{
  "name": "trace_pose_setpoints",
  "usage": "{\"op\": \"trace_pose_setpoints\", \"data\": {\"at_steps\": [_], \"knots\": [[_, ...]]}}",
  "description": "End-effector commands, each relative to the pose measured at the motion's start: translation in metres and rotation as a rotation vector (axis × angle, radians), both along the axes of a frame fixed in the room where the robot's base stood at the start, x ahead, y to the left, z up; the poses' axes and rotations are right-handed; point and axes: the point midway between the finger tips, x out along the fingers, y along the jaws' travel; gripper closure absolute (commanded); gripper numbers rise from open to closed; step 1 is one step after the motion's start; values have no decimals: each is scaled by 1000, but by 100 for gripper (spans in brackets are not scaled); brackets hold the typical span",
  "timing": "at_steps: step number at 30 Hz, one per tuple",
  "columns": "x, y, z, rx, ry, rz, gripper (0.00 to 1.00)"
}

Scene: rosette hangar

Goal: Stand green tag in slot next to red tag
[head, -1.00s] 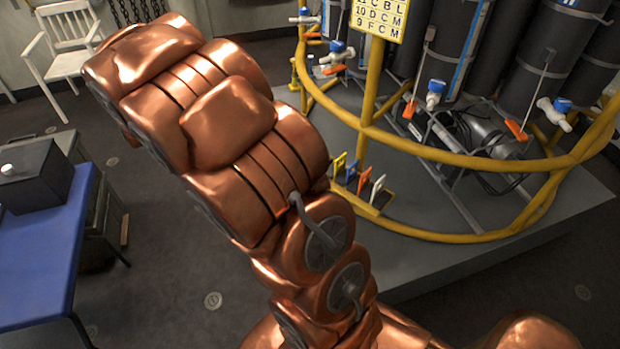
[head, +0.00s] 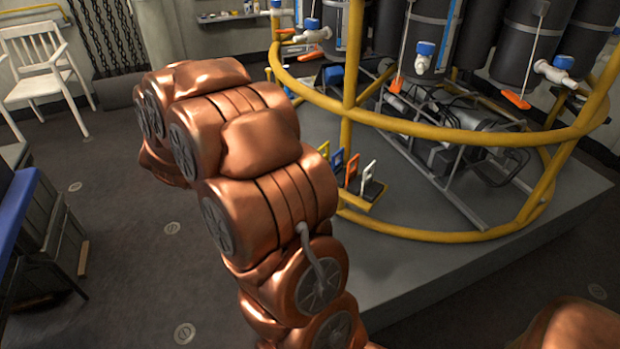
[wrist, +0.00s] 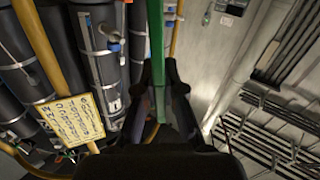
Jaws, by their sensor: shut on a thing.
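In the wrist view my gripper (wrist: 161,78) is shut on the green tag (wrist: 157,40), a long narrow green strip running up between the dark fingers. The head view does not show my gripper or the green tag; my copper arm is in front. In the head view the red tag (head: 352,169), orange-red, stands upright in the small yellow rack (head: 352,201) at the base of the yellow frame. It stands between the blue tag (head: 338,160) and the white tag (head: 368,174). A yellow tag (head: 324,150) stands behind the blue one. The slots themselves are too small to make out.
A yellow tubular frame (head: 440,132) rings dark cylinders above a grey platform (head: 420,265). A lettered yellow sign (wrist: 72,120) hangs on it in the wrist view. A white chair (head: 40,62) and a blue-topped table (head: 14,215) stand left. The floor between is clear.

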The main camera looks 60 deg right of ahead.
Motion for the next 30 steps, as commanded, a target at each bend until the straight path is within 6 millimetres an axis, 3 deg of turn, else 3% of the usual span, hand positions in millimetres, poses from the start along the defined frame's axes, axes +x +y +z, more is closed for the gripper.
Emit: {"op": "trace_pose_setpoints", "data": {"at_steps": [1, 12, 16, 21, 25, 30], "knots": [[-13, -8, -28, 7, -12, -45, 100], [-109, -46, -130, 25, -105, -346, 100], [-131, -50, -150, 26, -127, -411, 100], [-144, -54, -159, 23, -143, -452, 100], [-142, -69, -161, 22, -148, -461, 100], [-131, -104, -165, 20, -147, -460, 100]]}}
